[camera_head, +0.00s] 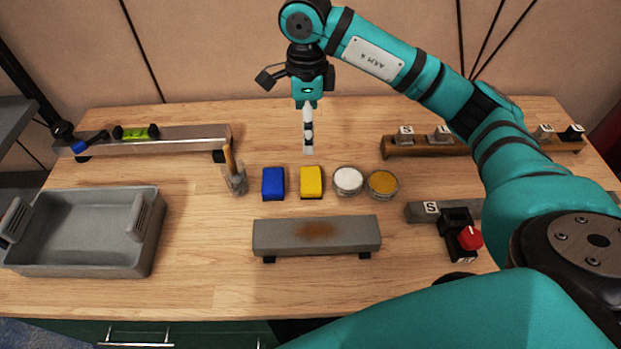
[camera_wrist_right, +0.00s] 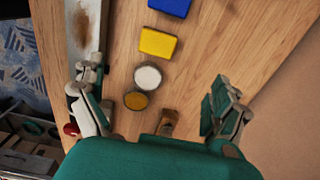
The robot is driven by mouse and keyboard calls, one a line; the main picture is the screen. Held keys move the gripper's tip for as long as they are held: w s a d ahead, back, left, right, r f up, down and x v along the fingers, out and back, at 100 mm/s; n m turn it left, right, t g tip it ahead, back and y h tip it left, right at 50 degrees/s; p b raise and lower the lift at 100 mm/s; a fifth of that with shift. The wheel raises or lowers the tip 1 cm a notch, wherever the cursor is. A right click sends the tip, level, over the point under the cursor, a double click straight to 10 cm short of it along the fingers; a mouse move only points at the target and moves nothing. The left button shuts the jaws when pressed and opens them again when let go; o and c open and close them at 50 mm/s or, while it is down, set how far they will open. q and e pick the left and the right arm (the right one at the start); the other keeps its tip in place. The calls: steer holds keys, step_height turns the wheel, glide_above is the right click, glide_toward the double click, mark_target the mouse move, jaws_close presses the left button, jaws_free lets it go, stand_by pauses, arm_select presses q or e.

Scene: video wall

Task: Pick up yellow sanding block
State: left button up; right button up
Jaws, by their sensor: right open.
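The yellow sanding block (camera_head: 311,182) lies on the wooden workbench, between a blue block (camera_head: 273,183) and a round tin of white stuff (camera_head: 348,181). In the right wrist view the yellow block (camera_wrist_right: 158,43) is fully visible, above the white tin (camera_wrist_right: 148,77) in the picture. My right gripper (camera_head: 308,150) points down, behind the yellow block in the head view. It is open and empty, its fingers (camera_wrist_right: 150,80) spread wide in the wrist view. It is apart from the block. My left gripper is not in view.
A tin of orange-brown stuff (camera_head: 383,184) stands right of the white one. A jar with a brush (camera_head: 234,178) stands left of the blue block. A rust-stained grey bar (camera_head: 270,237) lies in front. A grey tray (camera_head: 150,235) is at left, a wooden rack (camera_head: 425,148) at right.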

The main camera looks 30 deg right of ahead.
steer(key=p, duration=0.2)
glide_above(311, 178)
steer(key=f, duration=1.1)
steer(key=shift+w+a+f, duration=0.1)
steer(key=shift+w+a, duration=0.1)
steer(key=shift+a, duration=0.15)
steer(key=f, duration=0.1)
steer(key=f+p, duration=0.1)
steer(key=f, duration=0.2)
steer(key=shift+s+d+f+p, duration=0.15)
steer(key=shift+s+d+p, duration=0.1)
steer(key=shift+d+p, duration=0.15)
steer(key=shift+a+f, duration=0.1)
steer(key=shift+f, duration=0.4)
steer(key=c, duration=1.2)
steer(key=shift+r, duration=0.1)
step_height(311, 178, up, 10)
steer(key=b, duration=0.2)
